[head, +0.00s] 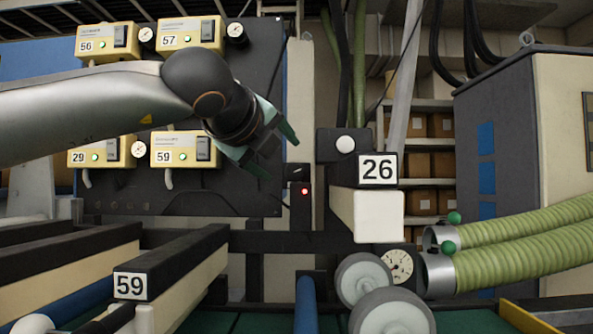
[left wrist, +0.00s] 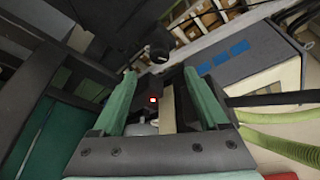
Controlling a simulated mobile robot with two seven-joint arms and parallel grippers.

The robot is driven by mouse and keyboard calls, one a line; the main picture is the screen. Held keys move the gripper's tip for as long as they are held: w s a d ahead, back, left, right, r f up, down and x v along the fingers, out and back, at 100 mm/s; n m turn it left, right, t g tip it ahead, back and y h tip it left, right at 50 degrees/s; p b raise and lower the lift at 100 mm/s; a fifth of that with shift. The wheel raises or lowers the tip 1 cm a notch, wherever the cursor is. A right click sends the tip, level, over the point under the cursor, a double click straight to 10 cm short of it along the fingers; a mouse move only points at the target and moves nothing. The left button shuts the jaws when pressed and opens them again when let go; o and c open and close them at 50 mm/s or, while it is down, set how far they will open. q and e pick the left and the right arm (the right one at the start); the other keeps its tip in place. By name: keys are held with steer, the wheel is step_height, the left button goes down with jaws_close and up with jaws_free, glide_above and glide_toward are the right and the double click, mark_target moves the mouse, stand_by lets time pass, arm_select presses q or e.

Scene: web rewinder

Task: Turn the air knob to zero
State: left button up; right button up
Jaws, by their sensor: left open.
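My left gripper (head: 281,158) is open, with its green fingers apart and nothing visible between them. It hangs in front of the dark panel, up and left of a small dark box (head: 304,200) with a lit red lamp. The left wrist view shows the spread fingers (left wrist: 160,72) and the red lamp (left wrist: 153,99) between them. A pale round knob (head: 345,145) sits on a dark housing to the right of the gripper, apart from it. A round gauge (head: 397,265) is lower right. I cannot tell which part is the air knob. My right gripper is out of view.
A white block with a "26" label (head: 377,169) juts out right of the red lamp. Numbered control boxes (head: 192,36) hang on the dark panel (head: 140,200). Grey rollers (head: 390,312) and green hoses (head: 525,262) are lower right. A "59" beam (head: 130,286) crosses lower left.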

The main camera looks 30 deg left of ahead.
mark_target(294, 172)
arm_select(q)
steer(key=p+x, duration=0.3)
steer(key=x, duration=0.7)
steer(key=shift+w, duration=0.2)
steer(key=shift+f, duration=0.1)
jaws_close()
